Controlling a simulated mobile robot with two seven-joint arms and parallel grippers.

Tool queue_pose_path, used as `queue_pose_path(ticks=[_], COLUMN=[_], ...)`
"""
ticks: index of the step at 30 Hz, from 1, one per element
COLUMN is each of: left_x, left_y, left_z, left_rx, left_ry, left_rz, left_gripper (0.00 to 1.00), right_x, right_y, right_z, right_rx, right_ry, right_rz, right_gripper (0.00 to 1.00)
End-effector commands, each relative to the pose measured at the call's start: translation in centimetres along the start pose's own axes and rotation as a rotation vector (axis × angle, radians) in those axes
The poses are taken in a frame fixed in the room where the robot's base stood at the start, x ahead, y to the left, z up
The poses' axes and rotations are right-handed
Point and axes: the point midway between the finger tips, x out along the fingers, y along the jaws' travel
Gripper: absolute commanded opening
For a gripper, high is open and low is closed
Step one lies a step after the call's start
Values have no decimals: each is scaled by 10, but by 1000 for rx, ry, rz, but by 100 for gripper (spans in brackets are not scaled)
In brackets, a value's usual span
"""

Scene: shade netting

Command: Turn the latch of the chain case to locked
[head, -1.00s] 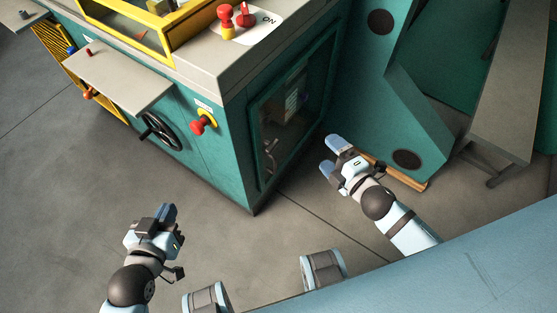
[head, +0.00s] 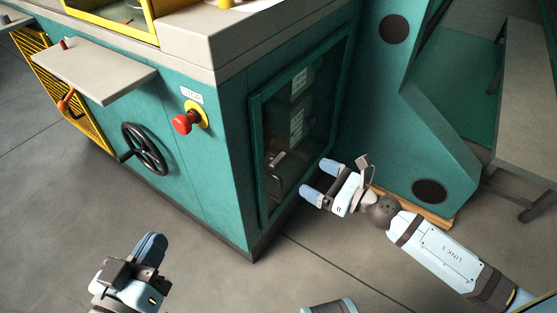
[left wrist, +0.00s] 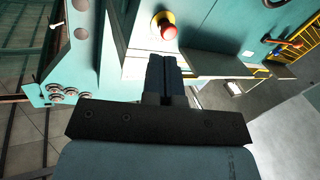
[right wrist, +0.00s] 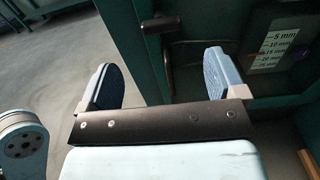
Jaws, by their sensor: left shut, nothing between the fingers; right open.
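The chain case appears to be the dark recess with a teal frame (head: 255,150) in the side of the teal machine. A small lever-like handle (head: 275,163) shows at its left side, and a dark handle (right wrist: 160,27) shows in the right wrist view. I take this as the latch; its setting is not readable. My right gripper (head: 318,180) is open and empty in front of the frame's lower right part. In the right wrist view the handle is ahead, between the fingers (right wrist: 163,78), apart from them. My left gripper (head: 152,246) is shut and empty, low over the floor.
A red stop knob (head: 184,123), a black handwheel (head: 144,148) and a jutting grey shelf (head: 100,75) are on the machine's front. A teal post (head: 425,130) stands right of the case. Labels (right wrist: 279,42) show inside it. Open floor (head: 60,220) lies in front.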

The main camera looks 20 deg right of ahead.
Motion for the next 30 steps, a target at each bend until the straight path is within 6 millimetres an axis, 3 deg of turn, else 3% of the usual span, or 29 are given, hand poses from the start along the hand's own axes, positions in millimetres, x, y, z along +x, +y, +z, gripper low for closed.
queue_pose_path(ticks=[9, 15, 21, 30], left_x=[-2, -3, -3, -3], left_y=[3, 4, 5, 5], left_z=[-23, -31, -34, -34], left_rx=[2, 3, 3, 3], left_ry=[68, 99, 112, 112], left_rz=[-9, -11, -12, -12], left_gripper=[0, 0, 0, 0], right_x=[67, 99, 113, 114], right_y=[-1, -1, 0, 0], right_z=[4, 2, 1, 0], right_rx=[1, 3, 5, 5], right_ry=[-3, -2, -1, 0], right_rz=[-1, -2, -1, -1], right_gripper=[89, 89, 89, 87])
